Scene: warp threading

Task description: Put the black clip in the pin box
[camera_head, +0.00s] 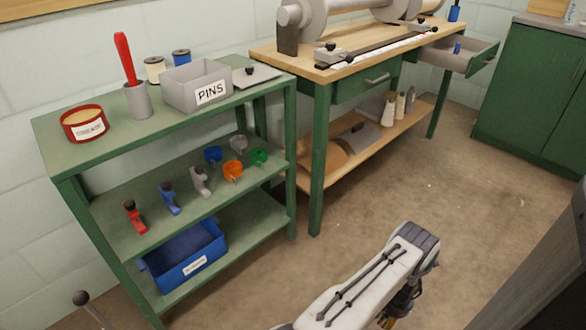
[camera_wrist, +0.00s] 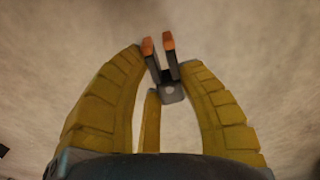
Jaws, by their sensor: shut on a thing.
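The pin box (camera_head: 182,93) is an open grey box with a white "PINS" label, standing on the top shelf of the green rack. In the wrist view, my gripper (camera_wrist: 168,82) has its yellow fingers shut on a small dark clip, which I take to be the black clip (camera_wrist: 171,92). It has two dark prongs with orange tips pointing away from my palm. In the head view, my arm is at the lower right over the floor, well away from the box. The fingers and clip are mostly hidden there behind the arm.
Beside the box stand a grey cup (camera_head: 138,101) with a red-handled tool, a red tin (camera_head: 84,123), spools and a flat grey plate (camera_head: 262,77). Red, blue and grey clips and several coloured cups sit on the middle shelf (camera_head: 135,238). The floor (camera_head: 385,190) before the rack is clear.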

